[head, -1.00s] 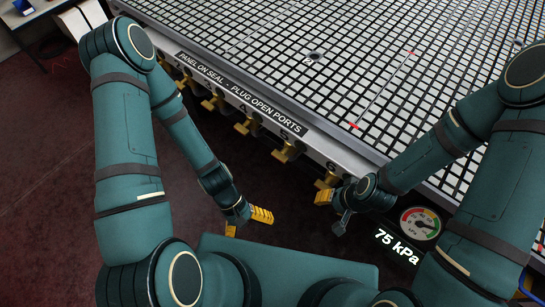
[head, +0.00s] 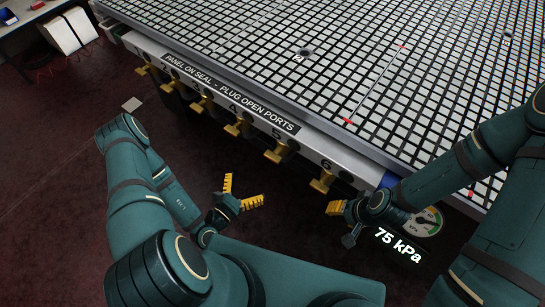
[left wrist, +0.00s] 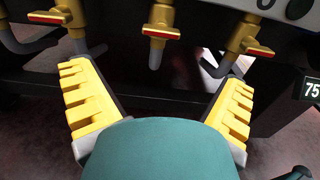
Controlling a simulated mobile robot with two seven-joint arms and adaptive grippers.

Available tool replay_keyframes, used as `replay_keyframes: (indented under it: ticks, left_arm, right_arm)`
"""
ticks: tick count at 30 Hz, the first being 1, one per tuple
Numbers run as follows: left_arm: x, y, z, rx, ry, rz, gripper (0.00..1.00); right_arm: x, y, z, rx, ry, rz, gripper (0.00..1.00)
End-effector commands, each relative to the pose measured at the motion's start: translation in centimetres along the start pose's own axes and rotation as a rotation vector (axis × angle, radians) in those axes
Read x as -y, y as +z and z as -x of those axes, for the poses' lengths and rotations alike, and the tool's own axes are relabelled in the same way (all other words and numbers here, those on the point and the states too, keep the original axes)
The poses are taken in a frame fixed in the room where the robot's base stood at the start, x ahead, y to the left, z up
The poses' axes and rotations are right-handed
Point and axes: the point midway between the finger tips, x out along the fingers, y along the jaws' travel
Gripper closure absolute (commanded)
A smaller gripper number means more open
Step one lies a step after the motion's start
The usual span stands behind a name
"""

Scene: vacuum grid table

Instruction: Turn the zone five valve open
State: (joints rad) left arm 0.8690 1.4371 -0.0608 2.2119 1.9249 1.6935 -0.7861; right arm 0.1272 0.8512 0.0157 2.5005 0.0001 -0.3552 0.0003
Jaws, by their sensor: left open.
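Brass valves hang in a row along the table's front edge. The zone five valve (head: 275,152) sits below the number 5, between the four valve (head: 237,127) and the six valve (head: 322,181). My left gripper (head: 245,188) is open and empty, below and in front of the four and five valves, touching neither. In the left wrist view, its spread fingers (left wrist: 155,72) frame a middle valve (left wrist: 160,32), probably five, with a red lever lying across. Similar red-levered valves show at either side.
The gridded table (head: 300,75) rises beyond the valves, with a labelled front rail (head: 232,92). A pressure gauge (head: 424,222) reading 75 kPa is at the right. Floor is clear left of my left arm.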

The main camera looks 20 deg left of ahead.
Motion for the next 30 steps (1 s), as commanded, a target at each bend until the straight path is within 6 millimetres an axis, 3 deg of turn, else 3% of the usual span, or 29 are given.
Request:
replay_keyframes:
  ticks: [18, 24, 30]
  left_arm:
    - [0.2, 0.0, -11.0, 0.003, -0.007, 0.002, 0.01]
    - [0.2, 0.1, -12.7, 0.002, -0.005, 0.002, 0.01]
    - [0.2, 0.1, -13.0, 0.001, -0.006, 0.003, 0.01]
  right_arm:
    - [-0.7, -0.2, -1.8, -0.009, 0.001, 0.001, 0.53]
    - [-0.8, -0.2, -2.1, -0.011, 0.001, 0.001, 0.53]
    - [-0.8, -0.2, -2.1, -0.011, 0.001, 0.001, 0.53]
